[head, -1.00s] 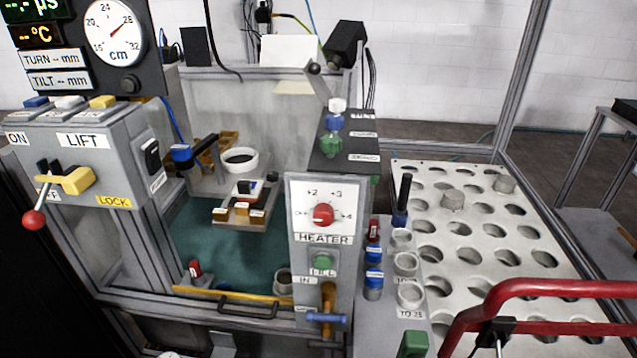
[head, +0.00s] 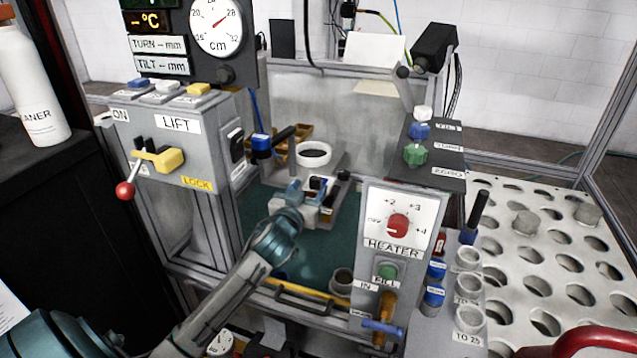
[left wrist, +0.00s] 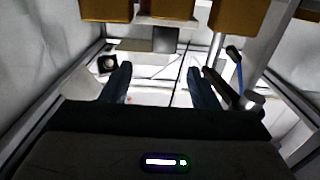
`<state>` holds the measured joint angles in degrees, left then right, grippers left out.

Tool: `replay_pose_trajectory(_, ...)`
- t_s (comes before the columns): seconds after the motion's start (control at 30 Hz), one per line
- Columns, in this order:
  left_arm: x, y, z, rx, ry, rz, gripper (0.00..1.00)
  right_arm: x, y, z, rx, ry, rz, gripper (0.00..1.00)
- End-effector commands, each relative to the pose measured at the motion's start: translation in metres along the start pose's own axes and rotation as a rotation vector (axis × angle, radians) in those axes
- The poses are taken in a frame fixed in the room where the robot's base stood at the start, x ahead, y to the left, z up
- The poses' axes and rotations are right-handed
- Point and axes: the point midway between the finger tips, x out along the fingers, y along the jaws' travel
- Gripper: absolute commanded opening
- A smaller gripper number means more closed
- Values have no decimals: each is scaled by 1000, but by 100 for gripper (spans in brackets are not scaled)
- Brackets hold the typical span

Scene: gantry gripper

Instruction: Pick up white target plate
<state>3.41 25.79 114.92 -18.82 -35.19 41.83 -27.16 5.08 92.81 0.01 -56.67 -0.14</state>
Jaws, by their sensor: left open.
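I cannot single out the white target plate for certain. In the left wrist view a bright pale surface (left wrist: 150,92) shows between and beyond my fingers; I cannot tell if it is the plate. My left gripper (head: 307,193) is inside the frame, over the teal basin (head: 300,245), and hides much of the small block-bearing platform there. In the left wrist view the blue fingers of my left gripper (left wrist: 159,70) are apart with nothing visibly clamped. A grey block (left wrist: 152,38) and brown blocks (left wrist: 172,8) are ahead of them. My right gripper is out of view.
The LIFT box (head: 175,140) with its red-knobbed lever stands left of the basin. The HEATER panel (head: 397,225) stands close on the right. A yellow bar (head: 305,299) crosses the front. A white cup (head: 314,155) sits behind my gripper. A perforated white table (head: 520,270) is at right.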

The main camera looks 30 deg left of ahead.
Motion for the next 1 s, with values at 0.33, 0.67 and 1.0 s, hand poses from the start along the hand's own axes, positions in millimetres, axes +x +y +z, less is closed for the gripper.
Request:
replay_pose_trajectory(0.33, 35, -1, 1, 1, -3, -2, 55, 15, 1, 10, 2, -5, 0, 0)
replay_pose_trajectory(0.67, 75, -4, 5, 0, -3, 0, 55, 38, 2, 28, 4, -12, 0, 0)
replay_pose_trajectory(1.0, 77, -4, 6, 1, -4, 0, 39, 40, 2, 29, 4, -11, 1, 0)
